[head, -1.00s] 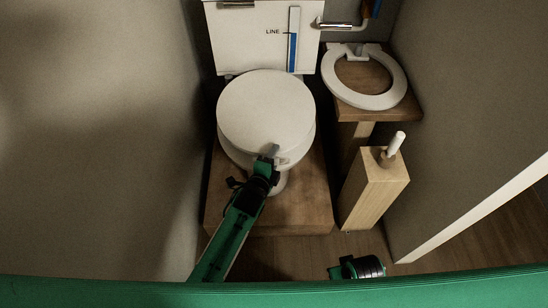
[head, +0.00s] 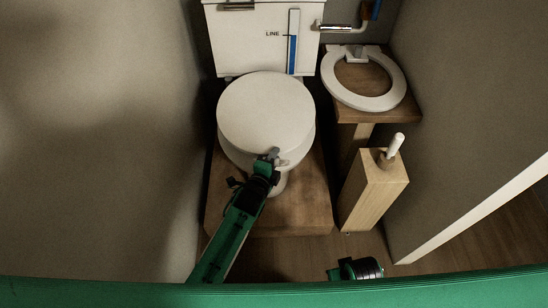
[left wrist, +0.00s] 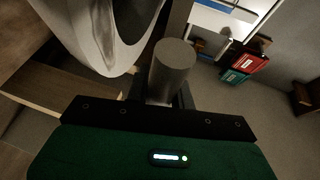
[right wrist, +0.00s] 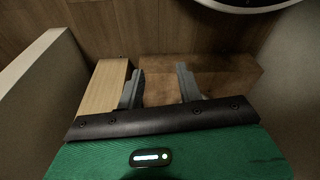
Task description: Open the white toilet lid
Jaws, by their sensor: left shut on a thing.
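The white toilet lid (head: 265,112) lies over the bowl, covering it; whether its front edge is slightly raised I cannot tell. My left gripper (head: 272,155) is at the lid's front edge. In the left wrist view my left gripper (left wrist: 160,98) is shut on a short grey cylindrical handle (left wrist: 174,62). How the handle joins the lid is not clear. The white toilet bowl (left wrist: 85,30) is beside it there. My right gripper (right wrist: 158,82) is open and empty, its fingers apart, low in front of the toilet. Its fingers are hidden in the head view.
A white tank (head: 250,50) stands behind the lid. On the right, a loose white seat ring (head: 333,75) lies on a wooden stand (head: 375,115), with a wooden brush holder (head: 372,195) in front. Walls close in on both sides.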

